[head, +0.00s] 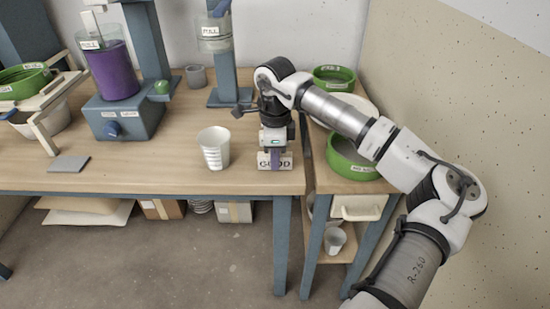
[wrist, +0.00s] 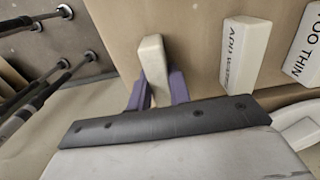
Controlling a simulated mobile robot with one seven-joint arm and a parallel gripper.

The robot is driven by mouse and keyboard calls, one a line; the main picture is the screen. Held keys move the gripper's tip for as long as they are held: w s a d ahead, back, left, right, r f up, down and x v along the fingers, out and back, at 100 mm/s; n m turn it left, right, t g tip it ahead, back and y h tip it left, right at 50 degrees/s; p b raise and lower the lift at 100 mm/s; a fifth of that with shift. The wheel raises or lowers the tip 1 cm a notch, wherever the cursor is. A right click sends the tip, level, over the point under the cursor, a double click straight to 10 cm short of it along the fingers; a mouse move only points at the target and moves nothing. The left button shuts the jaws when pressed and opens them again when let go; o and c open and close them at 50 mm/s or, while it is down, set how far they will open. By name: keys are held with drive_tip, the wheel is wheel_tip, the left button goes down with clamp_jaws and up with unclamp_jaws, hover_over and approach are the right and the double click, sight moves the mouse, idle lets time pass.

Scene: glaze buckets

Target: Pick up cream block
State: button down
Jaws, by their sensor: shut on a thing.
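A cream block (head: 287,161) with dark lettering that reads "GOOD" is near the front right of the wooden table. My gripper (head: 275,159) comes down on it from above, and a purple finger covers the middle of the lettering. In the wrist view the cream block (wrist: 153,62) stands between the two purple fingers of my gripper (wrist: 155,92), which are shut on it. Whether the block rests on the table or is just above it, I cannot tell.
The wrist view shows two more pale blocks, "ADD WATER" (wrist: 243,55) and "TOO THIN" (wrist: 304,45). A white cup (head: 214,150) stands left of my gripper. A green sieve (head: 350,162) is on the side cart at right.

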wheel_tip(320, 180, up, 20)
idle(0.6)
